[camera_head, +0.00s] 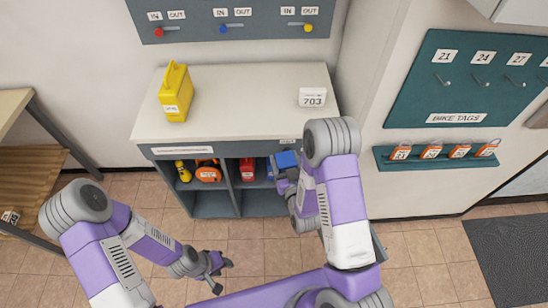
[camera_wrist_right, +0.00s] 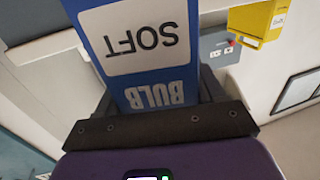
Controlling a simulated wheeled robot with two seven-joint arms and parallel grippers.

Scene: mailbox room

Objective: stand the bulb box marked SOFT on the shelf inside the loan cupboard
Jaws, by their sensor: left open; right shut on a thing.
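The blue bulb box (camera_head: 285,159) is in my right gripper (camera_head: 287,176), at the front of the right-hand opening of the grey cupboard (camera_head: 213,205). The right wrist view shows the box (camera_wrist_right: 140,45) close up, its SOFT and BULB lettering upside down in the picture. The right gripper (camera_wrist_right: 165,110) is shut on it. In the head view I cannot tell whether the box touches the shelf; my right arm hides part of that opening. My left gripper (camera_head: 217,274) is open and empty, low over the floor in front of the cupboard.
A yellow torch (camera_head: 183,171), an orange item (camera_head: 208,171) and a red box (camera_head: 247,169) stand in the cupboard. On its white top are a yellow case (camera_head: 176,93) and a 703 sign (camera_head: 312,97). A bike tag board (camera_head: 465,80) hangs at right.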

